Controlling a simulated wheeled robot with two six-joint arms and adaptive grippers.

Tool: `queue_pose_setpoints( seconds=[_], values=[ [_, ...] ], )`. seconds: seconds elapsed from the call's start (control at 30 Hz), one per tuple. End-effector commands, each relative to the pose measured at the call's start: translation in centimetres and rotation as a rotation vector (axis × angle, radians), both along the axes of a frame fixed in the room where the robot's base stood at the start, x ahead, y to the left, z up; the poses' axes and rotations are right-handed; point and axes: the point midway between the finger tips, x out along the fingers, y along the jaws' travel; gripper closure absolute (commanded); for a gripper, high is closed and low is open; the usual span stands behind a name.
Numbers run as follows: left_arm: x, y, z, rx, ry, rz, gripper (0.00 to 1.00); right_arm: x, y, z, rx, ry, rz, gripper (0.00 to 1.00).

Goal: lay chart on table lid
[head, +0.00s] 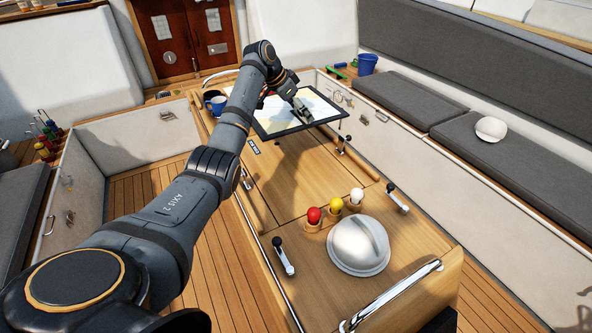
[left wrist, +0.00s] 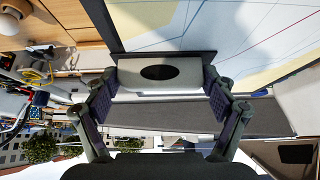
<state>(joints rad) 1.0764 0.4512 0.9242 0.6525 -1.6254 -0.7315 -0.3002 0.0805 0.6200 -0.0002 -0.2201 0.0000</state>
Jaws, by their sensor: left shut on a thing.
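The chart (head: 275,119) is a pale sheet on a dark-edged board, over the far end of the wooden table. It also shows in the left wrist view (left wrist: 225,25), with a pale tab with a black oval hole at its edge. My right gripper is not in view.
A blue mug (head: 217,104) stands left of the chart. Black-handled latches (head: 284,256) line the edges. Cushioned benches flank the table.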

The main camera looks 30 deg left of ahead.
Motion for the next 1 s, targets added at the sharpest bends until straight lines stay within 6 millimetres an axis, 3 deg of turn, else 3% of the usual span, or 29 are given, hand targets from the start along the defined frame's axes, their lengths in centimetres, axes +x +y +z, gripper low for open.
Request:
queue_pose_setpoints(
  seconds=[0.1,0.27,0.67,0.8,1.0],
  values=[
    [0.0,0.7,-1.5,0.005,-0.003,0.013,0.56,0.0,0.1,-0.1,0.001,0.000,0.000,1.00],
    [-0.3,0.4,-1.7,0.007,-0.004,0.015,0.56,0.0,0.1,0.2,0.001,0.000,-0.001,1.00],
    [-7.1,-5.8,-5.3,0.006,0.001,0.011,0.56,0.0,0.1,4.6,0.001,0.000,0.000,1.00],
    [-8.5,-7.2,-8.1,0.003,0.002,0.012,0.56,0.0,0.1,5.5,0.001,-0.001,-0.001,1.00],
    [-9.7,-8.4,-10.4,0.004,-0.002,0.014,0.56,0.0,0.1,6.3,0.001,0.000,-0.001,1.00]
  ],
)
